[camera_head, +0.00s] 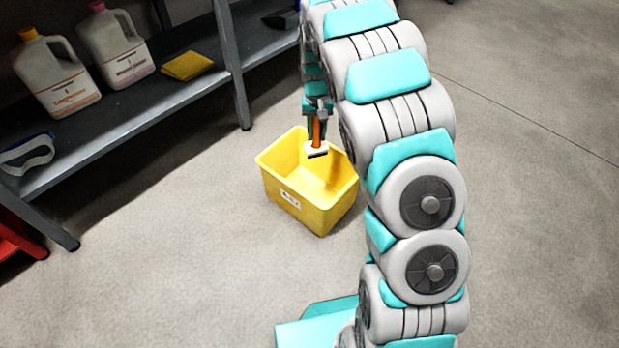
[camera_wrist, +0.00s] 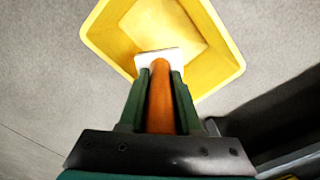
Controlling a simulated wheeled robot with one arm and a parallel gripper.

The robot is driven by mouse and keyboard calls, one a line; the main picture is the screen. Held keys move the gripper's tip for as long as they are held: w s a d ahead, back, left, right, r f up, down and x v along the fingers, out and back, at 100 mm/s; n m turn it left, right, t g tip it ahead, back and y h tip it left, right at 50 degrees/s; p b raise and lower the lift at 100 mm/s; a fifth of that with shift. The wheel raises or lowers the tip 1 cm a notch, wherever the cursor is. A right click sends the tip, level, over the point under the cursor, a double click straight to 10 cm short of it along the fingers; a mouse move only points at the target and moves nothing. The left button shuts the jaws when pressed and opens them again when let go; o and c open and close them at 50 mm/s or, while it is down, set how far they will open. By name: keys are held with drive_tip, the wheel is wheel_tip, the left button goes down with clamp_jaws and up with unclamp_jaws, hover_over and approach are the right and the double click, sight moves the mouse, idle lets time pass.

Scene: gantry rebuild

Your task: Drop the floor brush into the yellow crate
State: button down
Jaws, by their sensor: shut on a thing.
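The floor brush (camera_head: 317,150) has an orange handle and a pale head. My gripper (camera_head: 317,112) is shut on its handle, and the head hangs downward. The yellow crate (camera_head: 318,208) stands on the floor with its open top up and a white label on its front. In the head view the brush overlaps the crate's opening. In the wrist view the brush (camera_wrist: 160,95) lies between the two green fingers of my gripper (camera_wrist: 160,88), with its pale head in front of the crate's inside. The crate (camera_wrist: 222,62) is below it there. The crate looks empty where visible.
A grey shelf (camera_head: 120,120) stands at the left with two jugs (camera_head: 62,75) (camera_head: 117,48), a yellow cloth (camera_head: 187,66) and goggles (camera_head: 28,152). A red object (camera_head: 18,238) is beneath it. The floor (camera_head: 540,180) at the right is clear.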

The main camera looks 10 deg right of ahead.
sight(316, 144)
drive_tip(key=shift+f+b, duration=0.55)
drive_tip(key=shift+f, duration=1.85)
drive_tip(key=c, duration=0.5)
unclamp_jaws()
wheel_tip(316, 144, up, 7)
drive_tip(key=shift+r+p, duration=0.15)
drive_tip(key=shift+p, duration=0.2)
drive_tip(key=shift+r, duration=0.25)
